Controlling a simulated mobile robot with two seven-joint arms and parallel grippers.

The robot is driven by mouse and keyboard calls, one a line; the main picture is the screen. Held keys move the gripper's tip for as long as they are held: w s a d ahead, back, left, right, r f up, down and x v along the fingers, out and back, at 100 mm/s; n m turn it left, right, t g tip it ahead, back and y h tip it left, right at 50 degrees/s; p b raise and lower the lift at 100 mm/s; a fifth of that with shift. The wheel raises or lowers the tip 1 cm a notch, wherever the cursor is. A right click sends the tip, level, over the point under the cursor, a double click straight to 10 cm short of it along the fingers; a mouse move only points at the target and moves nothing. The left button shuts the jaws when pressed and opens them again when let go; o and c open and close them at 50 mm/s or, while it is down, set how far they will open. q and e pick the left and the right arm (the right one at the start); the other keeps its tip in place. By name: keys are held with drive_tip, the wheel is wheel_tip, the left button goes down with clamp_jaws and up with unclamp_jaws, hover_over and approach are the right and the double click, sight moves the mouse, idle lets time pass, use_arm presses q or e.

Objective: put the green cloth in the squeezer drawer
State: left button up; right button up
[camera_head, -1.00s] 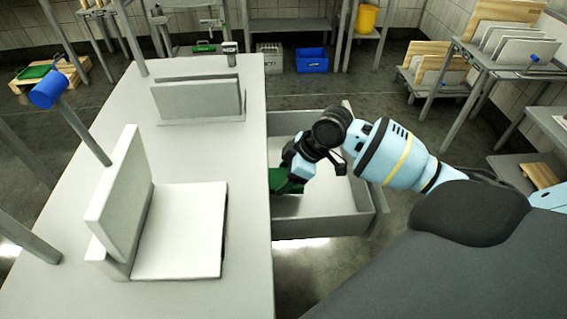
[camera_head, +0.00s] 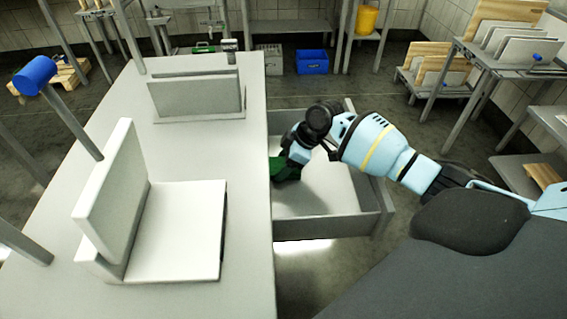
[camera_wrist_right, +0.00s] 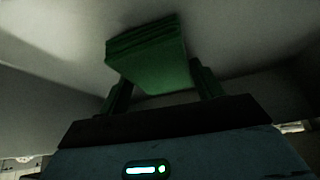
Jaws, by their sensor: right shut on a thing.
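The green cloth (camera_head: 285,171) is at the left part of the open drawer (camera_head: 325,228) of the steel table, beside the table edge. It is partly hidden by my right gripper (camera_head: 291,162). In the right wrist view the folded cloth (camera_wrist_right: 150,52) sits between the two fingers of the right gripper (camera_wrist_right: 163,85), which is shut on it. The pale drawer interior surrounds them there. I cannot tell whether the cloth touches the drawer floor. My left gripper is not in view.
The right part of the drawer is clear. A blue crate (camera_head: 312,62) stands on the floor behind.

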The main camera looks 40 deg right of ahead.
idle(0.3)
drive_tip(key=o, duration=1)
drive_tip(key=shift+f, duration=0.1)
drive_tip(key=p+v, duration=0.2)
drive_tip(key=v, duration=1)
